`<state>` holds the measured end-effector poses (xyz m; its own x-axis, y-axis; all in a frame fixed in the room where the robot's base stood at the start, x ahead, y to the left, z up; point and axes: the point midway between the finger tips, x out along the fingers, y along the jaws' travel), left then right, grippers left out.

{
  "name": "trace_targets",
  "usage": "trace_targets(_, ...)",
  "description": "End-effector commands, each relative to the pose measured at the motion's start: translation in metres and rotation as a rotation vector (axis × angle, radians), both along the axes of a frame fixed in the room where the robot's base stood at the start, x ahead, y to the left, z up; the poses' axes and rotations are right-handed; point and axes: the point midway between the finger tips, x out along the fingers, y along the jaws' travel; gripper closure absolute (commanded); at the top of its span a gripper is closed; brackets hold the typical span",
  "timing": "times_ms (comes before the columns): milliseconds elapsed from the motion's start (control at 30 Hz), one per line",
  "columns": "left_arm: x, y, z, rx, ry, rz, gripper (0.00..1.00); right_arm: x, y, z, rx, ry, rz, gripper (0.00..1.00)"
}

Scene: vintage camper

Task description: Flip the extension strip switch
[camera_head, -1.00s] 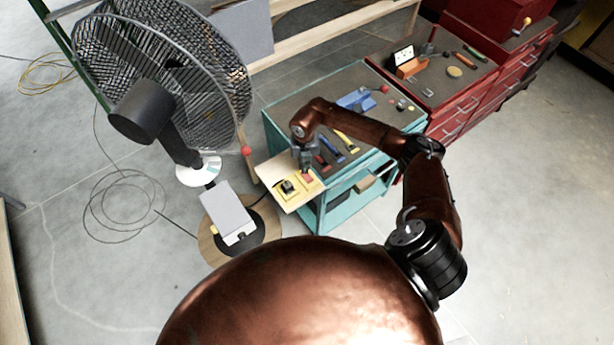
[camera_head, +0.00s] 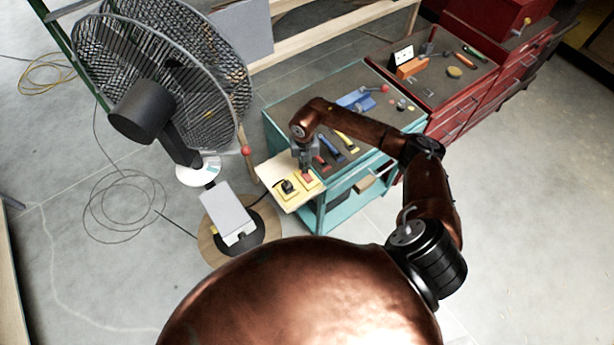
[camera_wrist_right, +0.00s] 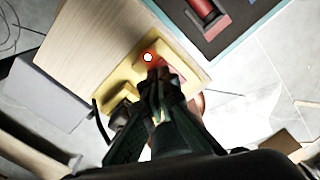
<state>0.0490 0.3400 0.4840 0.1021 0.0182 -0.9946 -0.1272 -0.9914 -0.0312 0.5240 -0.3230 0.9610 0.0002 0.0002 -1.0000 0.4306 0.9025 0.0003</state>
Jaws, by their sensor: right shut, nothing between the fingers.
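The yellow extension strip (camera_head: 298,189) lies on a pale wooden board at the near left corner of the teal cart. It has a red switch (camera_head: 308,177) at its right part and a black plug (camera_head: 287,186) in its left part. My right gripper (camera_head: 307,170) points down at the red switch, shut and empty. In the right wrist view its fingertips (camera_wrist_right: 160,78) are over or against the red switch (camera_wrist_right: 150,66), partly hiding it; I cannot tell if they touch. The yellow strip (camera_wrist_right: 199,69) shows around them. My left gripper is not in view.
The teal cart (camera_head: 277,130) holds several tools. A red tool cabinet (camera_head: 470,105) stands at the back right. The floor at right is clear.

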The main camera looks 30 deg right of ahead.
Motion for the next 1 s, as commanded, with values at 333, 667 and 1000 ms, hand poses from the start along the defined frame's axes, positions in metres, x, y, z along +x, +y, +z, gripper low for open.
trace_targets(333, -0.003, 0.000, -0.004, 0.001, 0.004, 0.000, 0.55, 0.000, 0.000, -0.006, 0.000, 0.000, 0.000, 1.00)
trace_targets(667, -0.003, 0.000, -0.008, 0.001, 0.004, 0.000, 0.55, 0.000, 0.000, -0.010, 0.000, 0.000, 0.000, 1.00)
trace_targets(1000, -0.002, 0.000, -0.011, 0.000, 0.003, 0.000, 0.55, 0.000, 0.000, -0.015, 0.000, 0.000, 0.000, 1.00)
